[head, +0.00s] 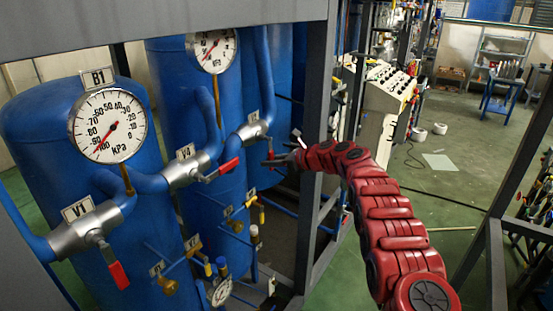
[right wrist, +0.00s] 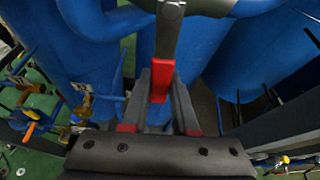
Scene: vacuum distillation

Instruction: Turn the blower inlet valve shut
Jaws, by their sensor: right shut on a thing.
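The far valve (head: 250,133) is a grey metal body on a blue pipe, to the right of the valve tagged V4 (head: 183,171). I cannot read its own tag, and the frames do not show which valve is the blower inlet valve. My right gripper (head: 267,157) is at the far valve's lever. In the right wrist view, the grey lever (right wrist: 167,38) ends in a red grip (right wrist: 160,82) that lies between the two dark fingers of my right gripper (right wrist: 162,92), which is shut on it. The lever is mostly hidden in the head view. My left gripper is not in view.
The nearer valve V1 (head: 85,231) has its red lever hanging down. Gauge B1 (head: 108,125) and a second gauge (head: 211,49) stand above the pipes. A grey frame post (head: 318,150) rises close beside my right arm. Open floor (head: 440,170) lies to the right.

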